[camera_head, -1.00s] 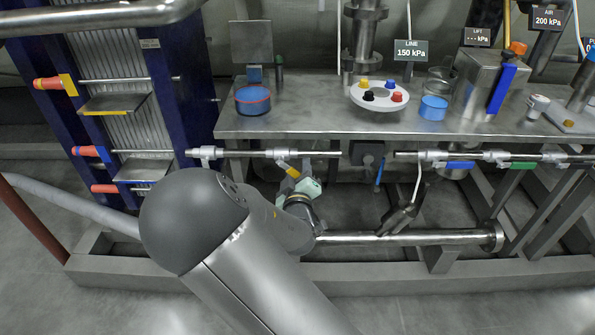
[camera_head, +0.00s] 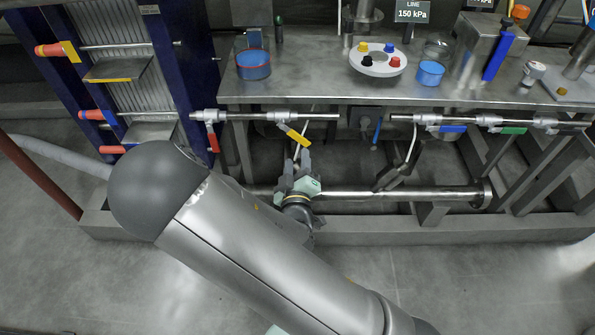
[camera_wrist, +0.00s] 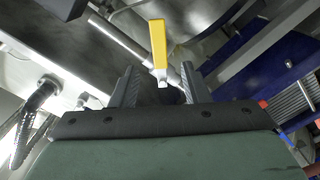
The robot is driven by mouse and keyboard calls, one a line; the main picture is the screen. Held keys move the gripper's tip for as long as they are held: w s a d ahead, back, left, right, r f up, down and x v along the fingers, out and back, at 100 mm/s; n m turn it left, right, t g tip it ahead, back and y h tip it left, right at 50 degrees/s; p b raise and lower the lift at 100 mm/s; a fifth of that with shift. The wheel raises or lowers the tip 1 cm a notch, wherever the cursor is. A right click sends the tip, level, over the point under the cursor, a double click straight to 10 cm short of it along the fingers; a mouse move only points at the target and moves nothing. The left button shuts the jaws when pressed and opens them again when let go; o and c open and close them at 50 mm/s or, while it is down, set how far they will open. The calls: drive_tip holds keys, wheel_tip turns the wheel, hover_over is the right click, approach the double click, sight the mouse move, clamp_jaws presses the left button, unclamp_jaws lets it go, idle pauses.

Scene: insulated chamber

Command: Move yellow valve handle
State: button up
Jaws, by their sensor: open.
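The yellow valve handle (camera_head: 296,137) hangs from the pipe below the bench's front edge and slopes down to the right. My gripper (camera_head: 293,163) is just below it, fingers pointing up toward it. In the wrist view the yellow handle (camera_wrist: 158,45) stands upright ahead, with its bare metal part lower down, in line with the gap between my open fingers (camera_wrist: 160,82). The fingers do not visibly touch it. How far it sits between them in depth I cannot tell.
A red handle (camera_head: 212,141) hangs to the left on the same pipe (camera_head: 240,116); blue (camera_head: 452,128) and green (camera_head: 513,130) handles are on the right pipe. A thick lower pipe (camera_head: 350,193) runs behind my gripper. The bench (camera_head: 310,90) overhangs above.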

sight(294, 135)
drive_tip(key=s+p, duration=0.6)
drive_tip(key=shift+s, duration=0.25)
drive_tip(key=shift+f, duration=0.25)
drive_tip(key=c, duration=0.9)
drive_tip(key=f+n+b, duration=0.1)
drive_tip(key=n, duration=0.1)
drive_tip(key=w+a+f+n+b, duration=0.1)
drive_tip(key=n+b, duration=0.1)
drive_tip(key=a+f+n+t+h+b, duration=0.1)
drive_tip(key=shift+w+f+n+b, duration=0.2)
drive_tip(key=shift+w+n+b, duration=0.15)
drive_tip(key=shift+n, duration=0.05)
clamp_jaws()
drive_tip(key=w+a+f+n+h+b, duration=0.2)
drive_tip(key=w+a+f+n+b, duration=0.15)
drive_tip(key=n+b, duration=0.45)
drive_tip(key=w+d+r+n, duration=0.2)
drive_tip(key=w+d+r, duration=0.2)
drive_tip(key=w, duration=0.4)
drive_tip(key=shift+d+r+t, duration=0.15)
drive_tip(key=shift+r+t, duration=0.1)
drive_tip(key=shift+t, duration=0.05)
